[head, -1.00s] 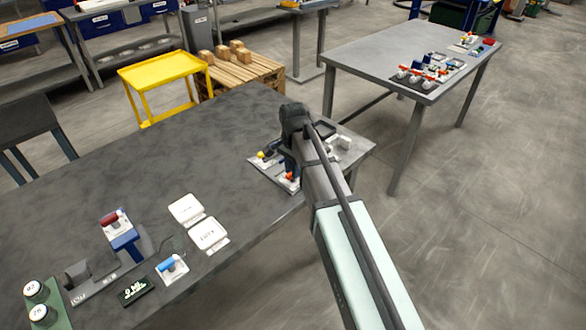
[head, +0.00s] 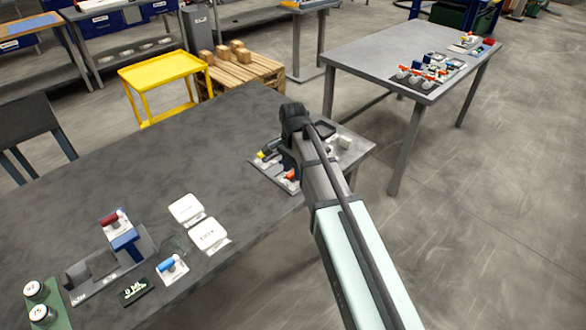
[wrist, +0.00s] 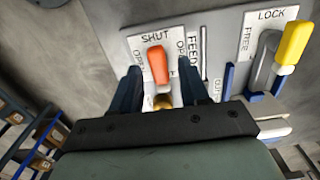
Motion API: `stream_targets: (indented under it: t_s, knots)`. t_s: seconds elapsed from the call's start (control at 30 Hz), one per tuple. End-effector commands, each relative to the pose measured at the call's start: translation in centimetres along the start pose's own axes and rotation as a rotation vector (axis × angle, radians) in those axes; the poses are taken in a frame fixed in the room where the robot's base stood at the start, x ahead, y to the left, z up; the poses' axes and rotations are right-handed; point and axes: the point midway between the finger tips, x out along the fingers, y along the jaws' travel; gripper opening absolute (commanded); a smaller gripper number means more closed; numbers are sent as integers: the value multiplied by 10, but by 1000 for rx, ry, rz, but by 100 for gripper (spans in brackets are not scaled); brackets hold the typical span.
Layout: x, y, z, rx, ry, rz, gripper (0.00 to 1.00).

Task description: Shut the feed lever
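The feed lever, with an orange handle (wrist: 158,66), stands on a white plate (wrist: 140,42) in the wrist view. The plate reads SHUT above the handle and OPEN at its sides; FEED is printed to the right. The handle's upper end lies just below SHUT. My gripper (wrist: 160,88) has its two dark fingers apart, one on each side of the lever, with gaps visible. A brass-coloured part (wrist: 162,102) shows between the fingers. In the head view, my arm partly covers the panel (head: 262,168) and hides the fingertips.
A yellow lever (wrist: 291,46) on a plate marked LOCK and FREE stands right of the feed lever. A blue-edged slot piece (wrist: 228,82) lies between them. In the head view, the table's middle (head: 190,140) is clear.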

Motion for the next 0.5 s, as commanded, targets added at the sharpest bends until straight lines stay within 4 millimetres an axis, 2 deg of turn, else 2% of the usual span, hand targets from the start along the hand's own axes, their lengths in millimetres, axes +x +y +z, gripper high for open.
stream_targets:
  t_s: [0.27,0.5]
  knots:
    - [-3,0,0,-1,0,0,45]
    - [-28,-1,0,-1,1,-2,45]
